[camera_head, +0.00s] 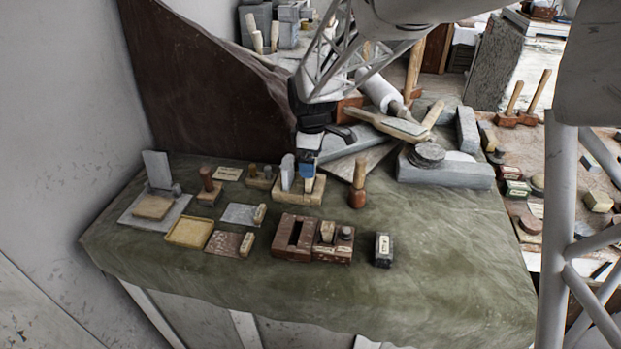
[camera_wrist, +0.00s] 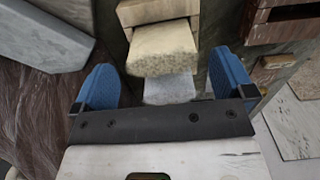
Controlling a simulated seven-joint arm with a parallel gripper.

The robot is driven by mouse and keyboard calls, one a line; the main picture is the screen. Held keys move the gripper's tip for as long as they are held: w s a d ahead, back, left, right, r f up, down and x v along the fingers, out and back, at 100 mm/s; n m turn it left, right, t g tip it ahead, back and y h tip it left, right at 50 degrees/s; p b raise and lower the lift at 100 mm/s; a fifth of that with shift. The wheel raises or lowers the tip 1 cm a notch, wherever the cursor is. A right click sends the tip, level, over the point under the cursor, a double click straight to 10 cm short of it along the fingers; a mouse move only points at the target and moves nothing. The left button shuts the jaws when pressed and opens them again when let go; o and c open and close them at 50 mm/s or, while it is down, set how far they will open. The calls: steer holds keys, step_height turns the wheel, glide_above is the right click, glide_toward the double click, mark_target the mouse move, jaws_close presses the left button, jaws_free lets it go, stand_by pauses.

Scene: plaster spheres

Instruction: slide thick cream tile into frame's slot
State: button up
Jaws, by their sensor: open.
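The thick cream tile (camera_wrist: 165,46) stands in a light wooden rack, its end facing the wrist camera between my blue fingers. In the head view the rack (camera_head: 283,196) also holds pale grey tiles (camera_head: 288,172). My gripper (camera_wrist: 163,65) is open, with one finger on each side of the tile and a visible gap to each. In the head view my gripper (camera_head: 308,158) is over the rack and hides part of the tile. The red-brown frame (camera_head: 280,247) with a dark slot lies in front of the rack on the green cloth.
A wooden-handled tool (camera_head: 357,185) stands right of the rack. A dark block (camera_head: 383,250) lies right of the frame. A yellow-rimmed tray (camera_head: 190,232) and small plates lie left. Stone slabs (camera_head: 445,170) are behind right. The cloth's front right is clear.

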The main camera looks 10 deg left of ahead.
steer(key=shift+f, duration=0.1)
steer(key=shift+f, duration=2.5)
steer(key=shift+c, duration=0.2)
steer(key=c, duration=1)
steer(key=shift+r, duration=0.1)
steer(key=shift+r, duration=4.95)
